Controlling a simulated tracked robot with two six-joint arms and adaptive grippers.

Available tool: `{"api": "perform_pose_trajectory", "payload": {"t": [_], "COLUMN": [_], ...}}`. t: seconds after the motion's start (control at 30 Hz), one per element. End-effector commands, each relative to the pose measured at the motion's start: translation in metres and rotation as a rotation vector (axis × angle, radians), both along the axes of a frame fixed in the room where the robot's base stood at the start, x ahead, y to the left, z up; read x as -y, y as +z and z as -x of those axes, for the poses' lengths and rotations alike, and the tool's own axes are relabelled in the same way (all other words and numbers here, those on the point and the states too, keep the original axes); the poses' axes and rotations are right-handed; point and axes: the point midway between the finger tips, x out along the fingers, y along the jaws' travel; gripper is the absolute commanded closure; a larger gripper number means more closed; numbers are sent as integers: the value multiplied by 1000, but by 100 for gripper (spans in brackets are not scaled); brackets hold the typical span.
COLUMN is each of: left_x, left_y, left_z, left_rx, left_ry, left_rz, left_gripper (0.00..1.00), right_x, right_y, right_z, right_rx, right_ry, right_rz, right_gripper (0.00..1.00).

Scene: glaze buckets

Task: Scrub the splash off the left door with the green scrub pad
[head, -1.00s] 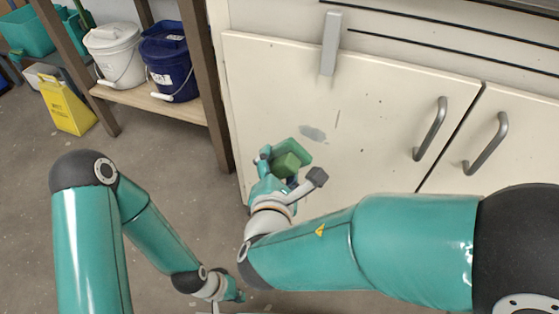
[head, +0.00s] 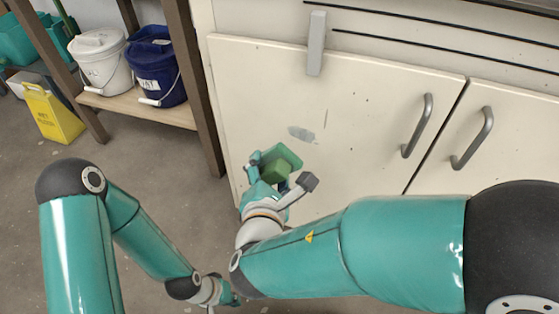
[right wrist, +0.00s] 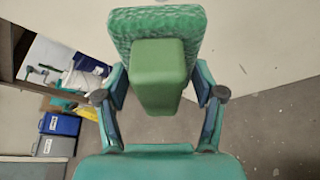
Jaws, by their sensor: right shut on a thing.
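The splash (head: 301,133) is a small grey smear on the cream left door (head: 370,115), left of its middle. My right gripper (head: 266,176) is shut on the block handle of the green scrub pad (head: 287,155). The pad is just below and left of the splash and does not cover it. I cannot tell if the pad touches the door. In the right wrist view the pad's textured face (right wrist: 157,22) lies beyond the handle, which sits between both fingers. My left gripper (head: 230,296) hangs low near the floor; its fingers are too small to read.
A grey bar (head: 316,44) hangs over the door's top edge. Metal handles (head: 418,126) stick out at the right. A wooden shelf (head: 150,112) at left holds a white bucket (head: 98,58) and a blue bucket (head: 155,70).

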Motion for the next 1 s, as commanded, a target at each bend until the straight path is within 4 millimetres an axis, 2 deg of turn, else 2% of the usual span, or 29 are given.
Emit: {"api": "perform_pose_trajectory", "payload": {"t": [0.03, 0.17, 0.7, 1.0], "left_x": [0, 0, 0, 0], "left_y": [1, 1, 1, 1], "left_z": [0, 0, 0, 0], "left_rx": [0, 0, 0, 0], "left_ry": [0, 0, 0, 0], "left_rz": [0, 0, 0, 0], "left_gripper": [100, 100, 100, 100], "right_x": [-4, -2, 14, 15], "right_y": [6, 6, 3, 3], "right_z": [2, -4, -50, -55], "right_rx": [9, 9, 6, 5], "right_ry": [12, 10, 6, 7], "right_rz": [-5, -7, -5, -4], "right_gripper": [60, 60, 60, 60]}}
